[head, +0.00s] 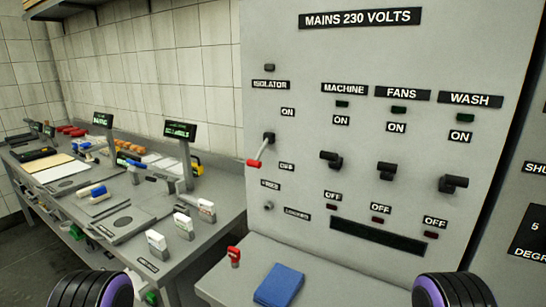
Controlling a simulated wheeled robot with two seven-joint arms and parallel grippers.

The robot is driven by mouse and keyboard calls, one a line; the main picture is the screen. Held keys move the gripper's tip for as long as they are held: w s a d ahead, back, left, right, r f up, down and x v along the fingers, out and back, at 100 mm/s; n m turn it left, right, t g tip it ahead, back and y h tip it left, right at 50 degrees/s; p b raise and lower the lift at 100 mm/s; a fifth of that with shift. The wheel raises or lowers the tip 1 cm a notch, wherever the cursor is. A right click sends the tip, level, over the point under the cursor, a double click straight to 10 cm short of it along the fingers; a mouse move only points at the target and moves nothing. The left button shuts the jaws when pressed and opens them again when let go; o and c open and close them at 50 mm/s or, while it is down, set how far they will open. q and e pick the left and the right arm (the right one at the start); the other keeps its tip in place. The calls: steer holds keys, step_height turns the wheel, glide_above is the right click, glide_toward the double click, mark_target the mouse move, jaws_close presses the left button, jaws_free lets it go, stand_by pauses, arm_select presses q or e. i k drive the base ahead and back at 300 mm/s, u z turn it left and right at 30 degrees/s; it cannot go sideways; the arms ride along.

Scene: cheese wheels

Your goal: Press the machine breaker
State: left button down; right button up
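The machine breaker (331,159) is a black lever on the grey mains panel (310,75). It stands in the column under the MACHINE label (344,89), between an ON label above and an OFF label below. I cannot tell clearly whether the lever is up or down. A small dark green lamp (342,104) sits under the MACHINE label. Purple-ringed black parts of my arms show at the bottom left and bottom right corners, well below the breaker. Neither gripper's fingers are in view.
The fans breaker (387,171) and wash breaker (453,183) stand to the right. The isolator (261,150), with a red-tipped handle, is to the left. A blue cloth (279,285) and a red-topped item (234,256) lie on the ledge below. A cluttered workbench (120,215) stands left.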

mark_target(331, 158)
steer(key=u, duration=0.35)
steer(key=k, duration=1.1)
steer(key=z, duration=1.2)
